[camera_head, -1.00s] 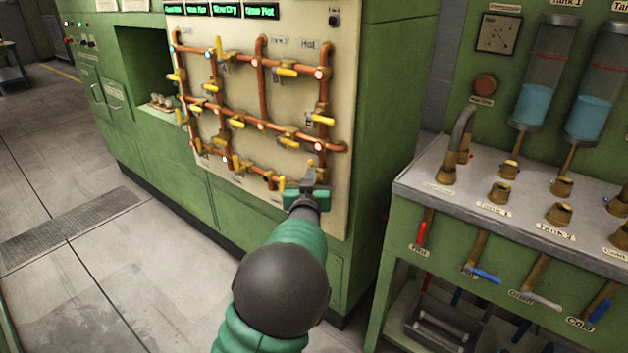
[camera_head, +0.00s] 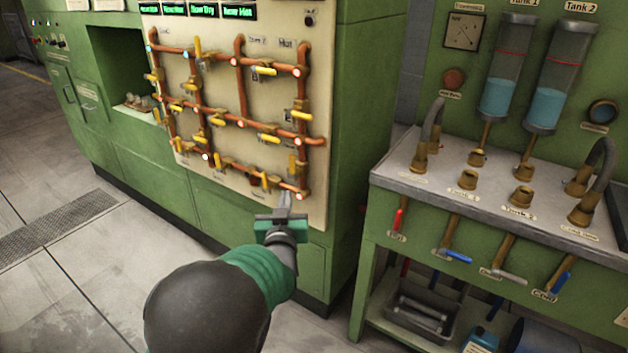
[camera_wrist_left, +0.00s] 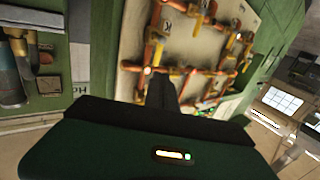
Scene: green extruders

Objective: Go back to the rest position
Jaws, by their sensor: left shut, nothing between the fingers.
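My left gripper (camera_head: 284,207) is in front of the lower right corner of the pipe panel (camera_head: 222,20), shut and empty. The panel carries orange pipes with several yellow valve handles, and one handle (camera_head: 292,163) is just above the fingertips. In the head view the gripper looks apart from the pipes, but the exact gap is hard to tell. In the left wrist view the dark shut fingers (camera_wrist_left: 163,92) point toward the panel (camera_wrist_left: 200,52). My right gripper is in neither view.
A green workbench (camera_head: 385,172) with brass fittings, hoses and coloured levers stands to the right. Two tanks (camera_head: 551,102) with blue liquid hang above it. A grey bin (camera_head: 420,312) sits on its lower shelf. Open tiled floor (camera_head: 60,285) lies to the left.

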